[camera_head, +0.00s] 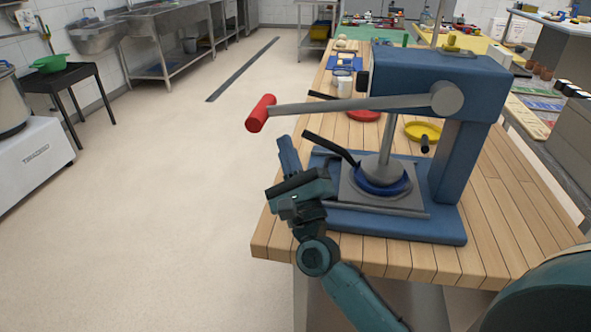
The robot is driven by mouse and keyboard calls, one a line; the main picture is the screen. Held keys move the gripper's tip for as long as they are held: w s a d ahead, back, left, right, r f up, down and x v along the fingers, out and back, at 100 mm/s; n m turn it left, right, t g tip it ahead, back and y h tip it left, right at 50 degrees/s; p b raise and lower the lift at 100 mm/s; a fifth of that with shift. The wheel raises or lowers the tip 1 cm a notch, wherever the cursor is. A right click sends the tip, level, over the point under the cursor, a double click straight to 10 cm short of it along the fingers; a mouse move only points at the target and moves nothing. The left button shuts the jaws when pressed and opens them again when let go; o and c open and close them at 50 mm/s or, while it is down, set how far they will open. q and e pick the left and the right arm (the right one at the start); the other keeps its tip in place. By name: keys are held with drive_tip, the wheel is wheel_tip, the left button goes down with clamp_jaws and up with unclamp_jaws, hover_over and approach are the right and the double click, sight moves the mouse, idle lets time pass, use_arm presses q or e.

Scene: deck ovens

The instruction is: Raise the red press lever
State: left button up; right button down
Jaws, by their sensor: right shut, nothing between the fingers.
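A blue press (455,150) stands on the wooden table. Its grey lever (350,104) runs left from the pivot (447,98), nearly level and dipping slightly towards its red handle (261,113). The handle hangs out beyond the table's left edge. A grey ram (386,150) reaches down to a dark blue round plate (382,180) on the press base. My right gripper (285,143) is shut and empty. It points up, below and a little right of the red handle, and appears apart from it. My left gripper is not in view.
A red dish (364,115), a yellow dish (422,131) and a white cup (345,88) are on the table (500,235) behind. The floor to the left is clear.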

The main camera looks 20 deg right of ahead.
use_arm(q)
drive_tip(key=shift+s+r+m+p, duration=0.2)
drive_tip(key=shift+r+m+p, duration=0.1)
drive_tip(key=shift+p, duration=0.25)
use_arm(e)
drive_tip(key=a+r, duration=0.1)
drive_tip(key=w+a+r, duration=0.1)
drive_tip(key=r, duration=0.1)
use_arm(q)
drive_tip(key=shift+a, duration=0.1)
use_arm(e)
drive_tip(key=shift+d, duration=0.1)
